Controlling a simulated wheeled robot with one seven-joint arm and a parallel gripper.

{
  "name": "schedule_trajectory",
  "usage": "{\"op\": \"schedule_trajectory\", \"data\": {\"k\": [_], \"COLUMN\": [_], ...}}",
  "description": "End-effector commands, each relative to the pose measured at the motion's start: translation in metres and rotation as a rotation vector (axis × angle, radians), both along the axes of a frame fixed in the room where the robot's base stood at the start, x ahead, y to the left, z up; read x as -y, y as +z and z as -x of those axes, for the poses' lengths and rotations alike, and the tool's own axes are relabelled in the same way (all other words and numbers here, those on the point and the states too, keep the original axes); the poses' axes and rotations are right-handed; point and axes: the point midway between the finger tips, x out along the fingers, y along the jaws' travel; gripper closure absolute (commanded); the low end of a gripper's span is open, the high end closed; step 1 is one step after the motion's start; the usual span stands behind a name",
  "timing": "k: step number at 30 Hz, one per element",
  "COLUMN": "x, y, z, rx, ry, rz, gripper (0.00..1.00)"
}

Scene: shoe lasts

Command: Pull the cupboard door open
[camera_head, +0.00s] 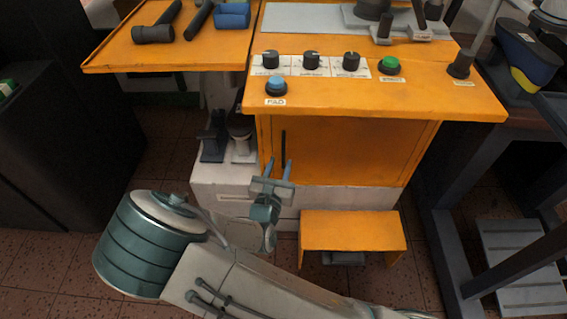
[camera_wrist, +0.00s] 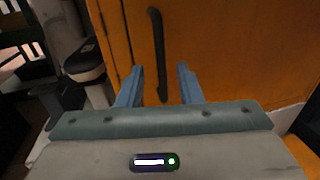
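The cupboard door (camera_head: 350,150) is a flat orange panel under the orange machine top, and it looks shut. Its black vertical bar handle (camera_head: 283,150) is near the door's left edge. My gripper (camera_head: 279,168) is in front of the door at the handle's lower end. In the wrist view the gripper (camera_wrist: 160,82) is open, with its two blue-grey fingers apart. The handle (camera_wrist: 158,55) shows between and beyond the fingers, which look clear of it. The door (camera_wrist: 230,50) fills the right of that view. I cannot tell the exact gap to the handle.
An orange step (camera_head: 352,232) stands on the tiled floor right of my arm. Control knobs (camera_head: 311,60) and a blue button (camera_head: 276,84) sit on the top above the door. Grey pedals (camera_head: 213,140) stand left of the door. A dark table frame (camera_head: 450,230) is at right.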

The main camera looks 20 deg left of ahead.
Motion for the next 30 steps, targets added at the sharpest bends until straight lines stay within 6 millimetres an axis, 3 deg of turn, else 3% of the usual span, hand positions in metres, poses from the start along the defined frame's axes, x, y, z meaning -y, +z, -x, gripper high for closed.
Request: {"op": "schedule_trajectory", "data": {"k": [6, 16, 19, 20, 30], "x": [0.000, 0.000, 0.000, 0.000, 0.012], "y": [-0.001, 0.000, 0.000, 0.000, 0.000], "z": [-0.022, -0.025, -0.025, -0.025, -0.029], "rx": [0.000, -0.001, -0.001, -0.001, -0.001], "ry": [-0.003, -0.003, -0.003, -0.003, -0.022], "rz": [-0.001, 0.000, 0.000, 0.000, 0.001], "gripper": [0.68, 0.68, 0.95, 1.00, 1.00]}}
